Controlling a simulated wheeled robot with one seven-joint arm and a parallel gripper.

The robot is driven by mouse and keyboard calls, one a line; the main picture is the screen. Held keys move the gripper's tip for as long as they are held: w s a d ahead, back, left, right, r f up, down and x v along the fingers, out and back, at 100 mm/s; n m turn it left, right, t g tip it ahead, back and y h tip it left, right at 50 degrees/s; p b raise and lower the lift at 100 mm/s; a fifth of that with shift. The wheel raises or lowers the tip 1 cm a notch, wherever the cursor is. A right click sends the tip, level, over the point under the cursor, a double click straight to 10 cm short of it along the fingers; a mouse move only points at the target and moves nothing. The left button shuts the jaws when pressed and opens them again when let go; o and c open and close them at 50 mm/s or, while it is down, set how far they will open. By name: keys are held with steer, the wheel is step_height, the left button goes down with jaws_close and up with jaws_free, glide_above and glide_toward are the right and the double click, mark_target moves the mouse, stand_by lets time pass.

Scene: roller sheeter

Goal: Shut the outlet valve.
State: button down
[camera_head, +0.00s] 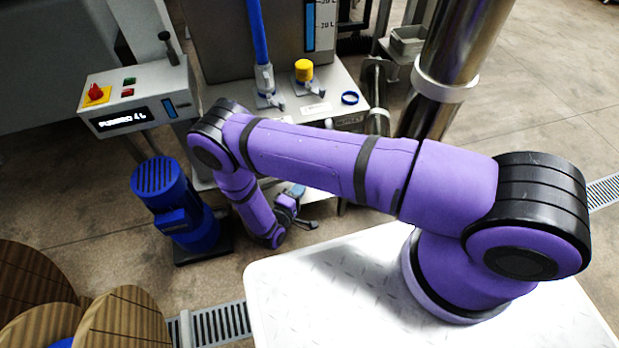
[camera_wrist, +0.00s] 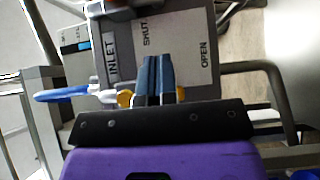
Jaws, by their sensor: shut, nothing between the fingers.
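My gripper (camera_wrist: 158,62) is shut and empty, its two blue-grey fingers together in the wrist view. They point at a grey plate (camera_wrist: 187,60) lettered SHUT and OPEN and cover part of it. A label INLET (camera_wrist: 112,62) stands left of the plate. A yellow part (camera_wrist: 124,97) shows beside the fingers; I cannot tell whether they touch it. In the head view my gripper (camera_head: 293,197) is low beside the grey machine, partly hidden by my arm. No label naming the outlet valve is readable, and its handle cannot be made out.
A blue hose (camera_head: 258,35) and a yellow cap (camera_head: 304,70) sit on fittings on the machine's top (camera_head: 330,95). A control box (camera_head: 137,95) with a red knob and a blue motor (camera_head: 175,205) stand at left. Wooden spools (camera_head: 35,280) lie at lower left.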

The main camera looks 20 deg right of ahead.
steer(key=s+d+x, duration=0.2)
steer(key=x, duration=1)
